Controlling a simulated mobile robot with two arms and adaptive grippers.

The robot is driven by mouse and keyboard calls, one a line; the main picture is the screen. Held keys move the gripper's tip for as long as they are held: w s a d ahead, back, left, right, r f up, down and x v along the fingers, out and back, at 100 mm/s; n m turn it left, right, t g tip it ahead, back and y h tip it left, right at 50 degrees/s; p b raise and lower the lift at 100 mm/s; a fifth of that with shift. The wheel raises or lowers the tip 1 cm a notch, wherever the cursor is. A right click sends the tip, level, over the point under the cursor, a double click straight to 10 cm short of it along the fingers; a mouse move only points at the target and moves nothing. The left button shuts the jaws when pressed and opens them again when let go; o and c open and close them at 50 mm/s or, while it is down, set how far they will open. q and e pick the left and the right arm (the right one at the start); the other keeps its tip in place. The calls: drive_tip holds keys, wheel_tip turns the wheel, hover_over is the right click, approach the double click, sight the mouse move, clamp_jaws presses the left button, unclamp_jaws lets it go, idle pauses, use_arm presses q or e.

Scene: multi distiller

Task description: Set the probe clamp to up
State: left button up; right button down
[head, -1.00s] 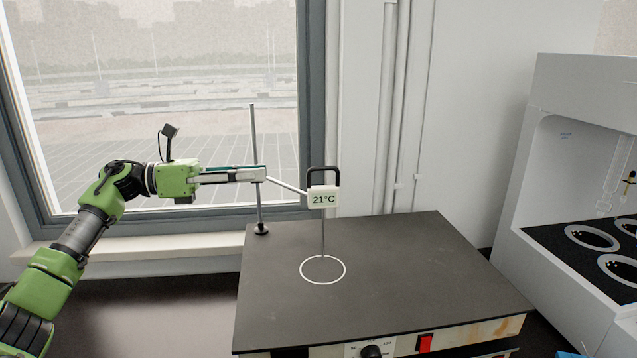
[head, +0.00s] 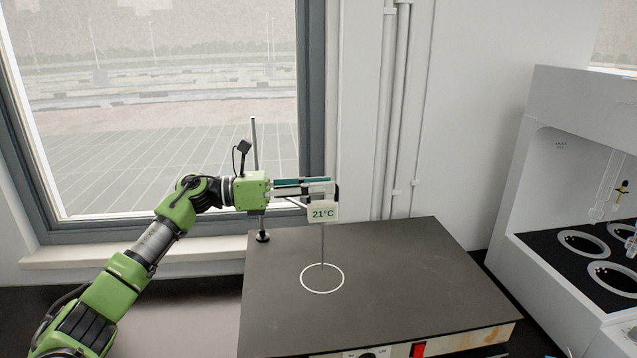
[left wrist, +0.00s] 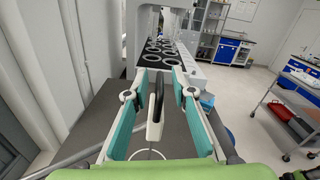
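The probe has a white display reading 21°C (head: 323,213), a black loop handle (head: 337,192) and a thin rod reaching down towards the white ring (head: 322,278) on the plate. A slanted clamp arm (head: 298,203) links it to the upright stand (head: 255,145); my gripper hides part of this arm. My left gripper (head: 330,188) is level with the handle. In the left wrist view, its teal-padded fingers (left wrist: 159,97) are open, one on each side of the handle (left wrist: 157,90), with gaps visible on both sides. My right gripper is out of view.
The dark hot plate (head: 400,265) lies below, with a red switch (head: 418,349) on its front. A white distiller cabinet (head: 560,200) stands at the right. A window and wall are behind the stand. Most of the plate's top is clear.

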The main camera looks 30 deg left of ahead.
use_arm(q)
clamp_jaws()
wheel_tip(320, 180, up, 14)
drive_tip(key=p, duration=0.5)
drive_tip(key=shift+a, duration=0.2)
drive_tip(key=shift+c, duration=1.9)
unclamp_jaws()
drive_tip(key=o, duration=0.4)
drive_tip(key=shift+d+f, duration=0.15)
drive_tip(key=shift+f, duration=0.1)
